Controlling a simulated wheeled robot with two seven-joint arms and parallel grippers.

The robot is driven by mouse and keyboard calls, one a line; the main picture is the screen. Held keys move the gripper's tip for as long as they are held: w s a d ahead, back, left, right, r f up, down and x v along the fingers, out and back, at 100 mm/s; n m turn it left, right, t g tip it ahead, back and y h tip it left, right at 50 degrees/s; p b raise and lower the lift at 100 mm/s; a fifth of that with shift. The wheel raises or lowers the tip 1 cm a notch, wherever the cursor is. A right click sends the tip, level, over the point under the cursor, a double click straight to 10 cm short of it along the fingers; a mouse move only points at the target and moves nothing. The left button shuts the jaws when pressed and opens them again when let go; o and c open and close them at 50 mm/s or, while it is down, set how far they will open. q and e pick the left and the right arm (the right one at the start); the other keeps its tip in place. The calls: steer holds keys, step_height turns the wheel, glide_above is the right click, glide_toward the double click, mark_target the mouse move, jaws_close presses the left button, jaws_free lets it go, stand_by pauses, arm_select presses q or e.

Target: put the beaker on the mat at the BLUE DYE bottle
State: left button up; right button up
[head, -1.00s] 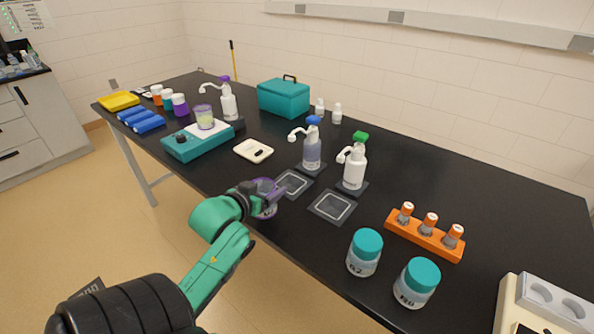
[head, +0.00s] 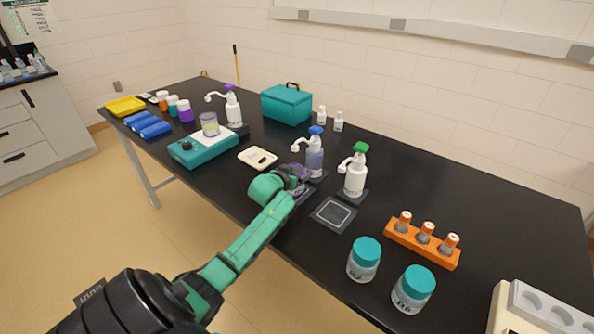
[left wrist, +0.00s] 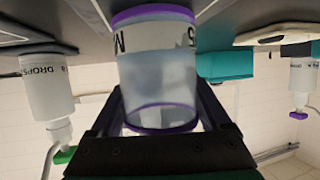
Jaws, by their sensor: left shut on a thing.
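The beaker (left wrist: 157,75), clear with purple rims and a white label band, is between the fingers of my left gripper (head: 293,178), which is shut on it. In the head view the arm mostly hides the beaker (head: 301,171). It is at the mat (head: 306,194) before the blue-topped bottle (head: 314,158); most of that mat is covered. I cannot tell whether the beaker touches the mat. In the left wrist view, which is upside down, the blue-topped bottle is not clearly seen behind the beaker. My right gripper is not in view.
A green-topped white bottle (head: 355,175) stands to the right, with an empty mat (head: 334,214) before it. A white scale-like pad (head: 257,158) lies left of the gripper. Two teal-lidded jars (head: 364,260) and an orange rack (head: 422,243) are nearer right.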

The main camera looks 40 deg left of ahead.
arm_select(q)
steer(key=shift+f, duration=0.1)
steer(key=o, duration=1.5)
steer(key=shift+s, duration=0.1)
steer(key=v, duration=1.2)
